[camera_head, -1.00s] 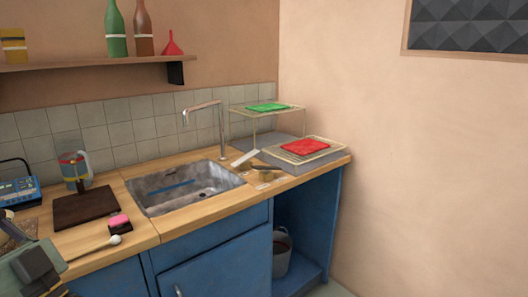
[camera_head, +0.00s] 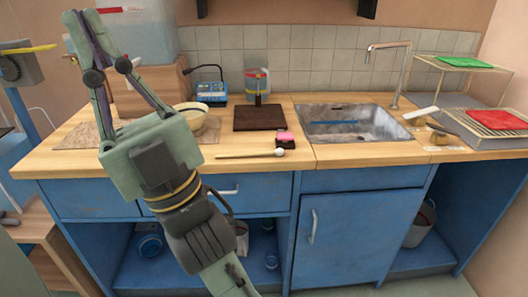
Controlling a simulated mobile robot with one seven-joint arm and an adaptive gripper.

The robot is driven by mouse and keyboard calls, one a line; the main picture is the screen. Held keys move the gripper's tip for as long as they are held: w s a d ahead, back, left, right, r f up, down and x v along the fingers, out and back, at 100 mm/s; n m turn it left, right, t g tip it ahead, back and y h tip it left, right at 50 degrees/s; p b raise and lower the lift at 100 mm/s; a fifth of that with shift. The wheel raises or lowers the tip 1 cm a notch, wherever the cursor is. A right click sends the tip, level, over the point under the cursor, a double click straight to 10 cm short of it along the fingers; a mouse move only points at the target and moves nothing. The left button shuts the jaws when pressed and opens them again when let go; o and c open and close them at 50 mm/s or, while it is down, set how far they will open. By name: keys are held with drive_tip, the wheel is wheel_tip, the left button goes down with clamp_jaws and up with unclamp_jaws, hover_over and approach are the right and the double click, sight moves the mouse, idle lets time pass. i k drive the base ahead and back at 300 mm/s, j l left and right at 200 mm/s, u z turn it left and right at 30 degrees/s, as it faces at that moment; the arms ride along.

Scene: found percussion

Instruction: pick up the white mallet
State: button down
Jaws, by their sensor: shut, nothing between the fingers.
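The white mallet (camera_head: 279,152) has a round white head and a thin light wooden stick. It lies flat along the front edge of the wooden worktop (camera_head: 345,154), left of the sink, with its head to the right. My gripper (camera_head: 85,20) is raised at the upper left, its fingers pointing up and away from the mallet. It is shut with nothing held. My gripper's palm and arm cover part of the worktop's left side.
A pink-topped dark block (camera_head: 285,139) lies just behind the mallet's head. A dark board (camera_head: 260,117) lies behind it. A bowl (camera_head: 191,119) stands left, near my arm. The sink (camera_head: 352,123) is right. A large translucent tub (camera_head: 130,45) stands behind my gripper.

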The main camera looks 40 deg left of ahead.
sight(279, 152)
drive_tip(key=i+j+u, duration=0.1)
drive_tip(key=u, duration=0.35)
drive_tip(key=i+u, duration=0.3)
drive_tip(key=u, duration=0.15)
drive_tip(key=i+l+u, duration=0.1)
drive_tip(key=u, duration=0.35)
drive_tip(key=i, duration=0.1)
